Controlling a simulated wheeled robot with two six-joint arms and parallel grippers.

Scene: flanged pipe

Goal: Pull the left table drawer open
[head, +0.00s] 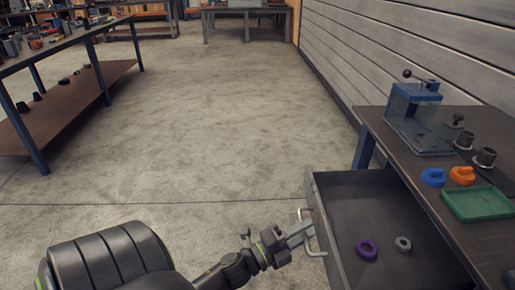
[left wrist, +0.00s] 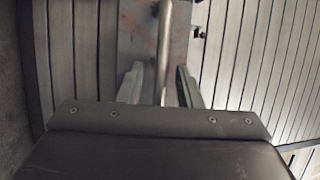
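The table drawer (head: 345,185) is pulled well out from under the workbench on the right, and its inside shows. A pale bar handle (head: 316,251) is on its front face. My left gripper (head: 298,235) is at this handle, outside the drawer front. In the left wrist view the handle bar (left wrist: 165,45) runs between the two fingers (left wrist: 160,88), with a visible gap on either side, so the gripper looks open around it. The drawer front (left wrist: 135,30) is behind the bar. My right gripper is not in view.
A purple ring (head: 367,249) and a grey ring (head: 403,244) lie in the drawer. The workbench top (head: 485,125) holds a blue device (head: 412,105), blue and orange parts, dark fittings and a green tray (head: 478,204). The floor (head: 220,130) left of the drawer is clear.

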